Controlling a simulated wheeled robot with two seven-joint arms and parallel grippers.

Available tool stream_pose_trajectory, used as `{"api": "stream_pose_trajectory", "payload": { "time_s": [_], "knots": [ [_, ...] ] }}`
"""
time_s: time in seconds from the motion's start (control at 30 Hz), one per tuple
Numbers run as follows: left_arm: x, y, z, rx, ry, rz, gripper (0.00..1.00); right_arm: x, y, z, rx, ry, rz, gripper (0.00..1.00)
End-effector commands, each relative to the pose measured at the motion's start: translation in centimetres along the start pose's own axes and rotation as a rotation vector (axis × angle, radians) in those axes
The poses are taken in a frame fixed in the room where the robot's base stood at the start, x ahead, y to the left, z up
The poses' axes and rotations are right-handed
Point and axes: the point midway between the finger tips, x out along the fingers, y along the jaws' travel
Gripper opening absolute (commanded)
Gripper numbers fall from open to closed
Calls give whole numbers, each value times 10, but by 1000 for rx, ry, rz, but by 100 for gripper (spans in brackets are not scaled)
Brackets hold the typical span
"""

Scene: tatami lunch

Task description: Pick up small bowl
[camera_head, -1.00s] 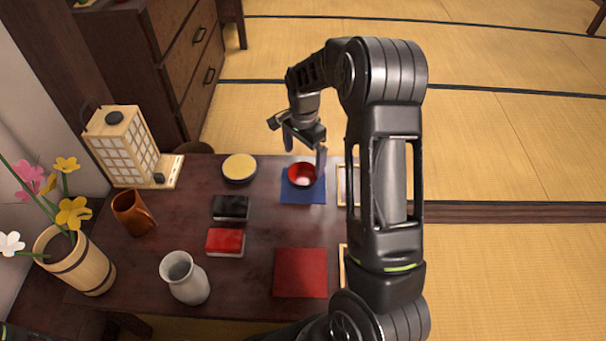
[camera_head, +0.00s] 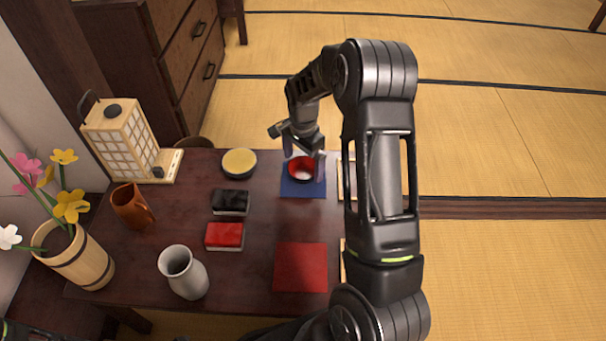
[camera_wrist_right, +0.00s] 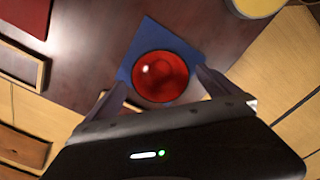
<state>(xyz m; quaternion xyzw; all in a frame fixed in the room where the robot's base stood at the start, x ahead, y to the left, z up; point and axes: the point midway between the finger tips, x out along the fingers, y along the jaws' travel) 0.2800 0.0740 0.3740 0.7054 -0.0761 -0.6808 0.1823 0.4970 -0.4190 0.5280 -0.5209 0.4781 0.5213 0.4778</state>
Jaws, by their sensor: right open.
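The small bowl (camera_head: 302,169) is red inside with a dark rim. It stands upright on a blue mat (camera_head: 303,189) at the far side of the dark table. My right gripper (camera_head: 303,158) is open, at the bowl's far side, with a finger to the left and right of it. In the right wrist view the red bowl (camera_wrist_right: 161,76) lies between the two open fingers (camera_wrist_right: 163,88), on the blue mat (camera_wrist_right: 148,32). I cannot tell whether the fingers touch it. My left gripper does not show.
Left of the bowl stands a yellow-topped round container (camera_head: 239,162). A red mat (camera_head: 300,267) lies in front.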

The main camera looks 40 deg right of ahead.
Motion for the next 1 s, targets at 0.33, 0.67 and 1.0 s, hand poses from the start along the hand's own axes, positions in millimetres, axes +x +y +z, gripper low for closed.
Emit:
{"api": "stream_pose_trajectory", "payload": {
  "time_s": [0.33, 0.67, 1.0],
  "knots": [
    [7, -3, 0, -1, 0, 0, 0, 30, 0, 0, 1, 1, -1, 100],
    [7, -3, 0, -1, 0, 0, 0, 30, 0, 0, 1, 0, -1, 100],
    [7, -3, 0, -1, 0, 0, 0, 30, 0, 0, 1, 0, -1, 86]
  ]
}}
